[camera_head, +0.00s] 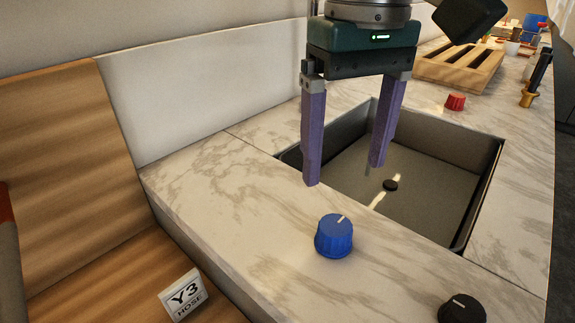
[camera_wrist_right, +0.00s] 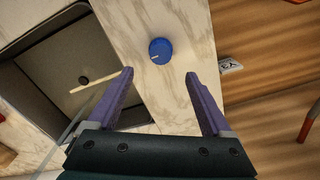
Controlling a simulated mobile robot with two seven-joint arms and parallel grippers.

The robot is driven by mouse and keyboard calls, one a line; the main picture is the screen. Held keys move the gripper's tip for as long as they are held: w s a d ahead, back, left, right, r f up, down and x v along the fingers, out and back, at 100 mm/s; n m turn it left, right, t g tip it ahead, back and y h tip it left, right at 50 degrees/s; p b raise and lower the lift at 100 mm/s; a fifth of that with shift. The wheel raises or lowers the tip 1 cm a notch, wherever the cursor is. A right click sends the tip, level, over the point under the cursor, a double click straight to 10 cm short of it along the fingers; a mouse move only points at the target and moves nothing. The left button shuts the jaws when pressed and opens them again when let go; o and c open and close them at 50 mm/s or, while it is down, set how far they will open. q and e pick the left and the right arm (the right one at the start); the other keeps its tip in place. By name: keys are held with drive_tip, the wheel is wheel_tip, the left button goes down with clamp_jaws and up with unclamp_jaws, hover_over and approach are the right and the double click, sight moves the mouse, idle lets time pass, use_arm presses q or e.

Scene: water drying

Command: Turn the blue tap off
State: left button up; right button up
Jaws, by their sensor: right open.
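The blue tap (camera_head: 334,237) is a ribbed round knob with a pale pointer line on top, set on the marble counter in front of the sink. It also shows in the right wrist view (camera_wrist_right: 160,51), ahead of the fingertips and roughly midway between them. My right gripper (camera_head: 343,176) is open and empty, with long purple fingers pointing down above the counter and sink edge. In the right wrist view the right gripper (camera_wrist_right: 159,73) has its fingers wide apart and the tap is not touched. My left gripper is not in view.
The sink (camera_head: 440,180) lies behind the tap, with a dark drain. A black knob (camera_head: 462,308) is at the front right and a red knob (camera_head: 455,102) is behind the sink. A wooden rack (camera_head: 458,68) stands further back. A "Y3 HOSE" label (camera_head: 184,294) is at lower left.

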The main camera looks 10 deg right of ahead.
sight(336, 225)
wheel_tip(336, 225, down, 9)
drive_tip(key=shift+f+b, duration=0.15)
drive_tip(key=shift+b, duration=0.3)
drive_tip(key=shift+c, duration=0.2)
clamp_jaws()
idle(0.4)
